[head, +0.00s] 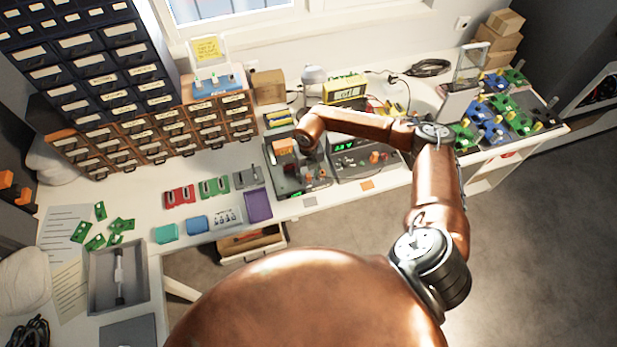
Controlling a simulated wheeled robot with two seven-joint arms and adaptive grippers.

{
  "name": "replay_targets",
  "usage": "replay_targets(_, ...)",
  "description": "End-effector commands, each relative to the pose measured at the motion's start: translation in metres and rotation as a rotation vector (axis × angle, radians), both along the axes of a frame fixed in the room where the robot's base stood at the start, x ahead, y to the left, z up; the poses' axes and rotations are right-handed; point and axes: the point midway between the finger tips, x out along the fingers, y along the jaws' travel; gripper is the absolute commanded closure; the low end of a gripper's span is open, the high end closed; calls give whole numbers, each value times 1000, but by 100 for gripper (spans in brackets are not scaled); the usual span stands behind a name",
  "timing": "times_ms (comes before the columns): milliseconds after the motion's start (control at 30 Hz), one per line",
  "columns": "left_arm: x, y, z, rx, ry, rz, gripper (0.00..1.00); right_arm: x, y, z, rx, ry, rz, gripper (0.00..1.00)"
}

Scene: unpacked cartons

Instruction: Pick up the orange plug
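A small orange block (285,146), possibly the orange plug, sits at the back left of a grey bench device (289,187). Another small orange piece (376,157) shows on the device to its right; I cannot tell which is the plug. My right arm reaches in from the right, its wrist bent down over the left device. My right gripper (312,158) is small, dark and mostly hidden under the wrist, just right of the orange block. I cannot see its fingers or whether it touches anything. My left gripper is not in view.
Orange and dark drawer units (165,138) stand behind on the left. A yellow meter (345,89) stands at the back. Green and blue boards (495,115) fill the right end. A purple tray (258,205) lies at the front edge, above an open drawer (250,243).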

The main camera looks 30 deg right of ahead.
Motion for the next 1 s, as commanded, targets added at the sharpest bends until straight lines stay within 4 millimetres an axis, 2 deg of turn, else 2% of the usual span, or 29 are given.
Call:
replay_targets(100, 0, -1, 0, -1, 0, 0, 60, 0, 0, 0, 0, -1, 1, 65)
replay_targets(600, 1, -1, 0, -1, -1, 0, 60, 0, 0, 1, 0, -1, 0, 100)
replay_targets(1000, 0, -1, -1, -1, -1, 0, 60, 1, -1, 8, -1, -3, -1, 100)
